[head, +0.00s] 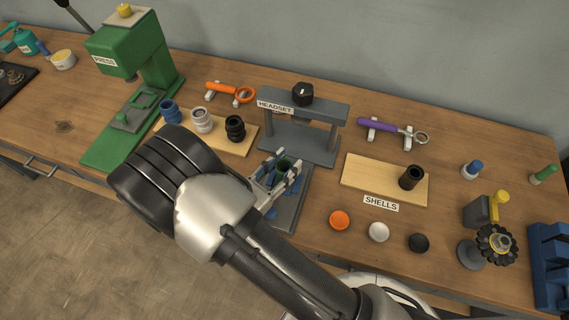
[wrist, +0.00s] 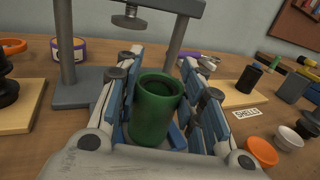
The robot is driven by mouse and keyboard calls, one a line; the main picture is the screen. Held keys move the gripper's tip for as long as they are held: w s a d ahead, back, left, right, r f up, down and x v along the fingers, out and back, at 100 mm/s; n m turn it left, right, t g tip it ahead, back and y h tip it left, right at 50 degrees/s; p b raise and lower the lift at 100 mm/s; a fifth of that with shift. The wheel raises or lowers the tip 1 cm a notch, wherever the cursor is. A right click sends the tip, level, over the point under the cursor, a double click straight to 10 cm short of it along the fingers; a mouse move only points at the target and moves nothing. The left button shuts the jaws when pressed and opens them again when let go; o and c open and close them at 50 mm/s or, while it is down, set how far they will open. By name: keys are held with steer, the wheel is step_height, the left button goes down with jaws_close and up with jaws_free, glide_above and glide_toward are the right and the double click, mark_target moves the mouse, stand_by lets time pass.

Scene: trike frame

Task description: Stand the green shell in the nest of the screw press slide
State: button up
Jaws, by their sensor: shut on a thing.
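My gripper (head: 277,174) is shut on the green shell (wrist: 155,108), an upright, open-topped cylinder between its fingers in the wrist view. In the head view the shell (head: 284,166) shows partly behind the fingers. It is in front of the grey frame labelled HEADSET (head: 318,108), which has a black knob (head: 303,92) on top and a round pressing plate (wrist: 130,20) under its beam. A grey plate with blue parts (head: 292,211) lies below the gripper. The shell's lower end is hidden, so I cannot tell whether it touches the plate or a nest.
A green press (head: 130,50) stands at the left. A board with blue, white and black cups (head: 201,120) is between it and my gripper. To the right are the SHELLS board (head: 372,177) with a black shell (head: 410,177), and orange, white and black discs (head: 379,232).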

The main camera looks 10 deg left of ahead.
steer(key=shift+f+b, duration=0.3)
steer(key=shift+f, duration=0.15)
steer(key=o, duration=1.4)
steer(key=v, duration=1.2)
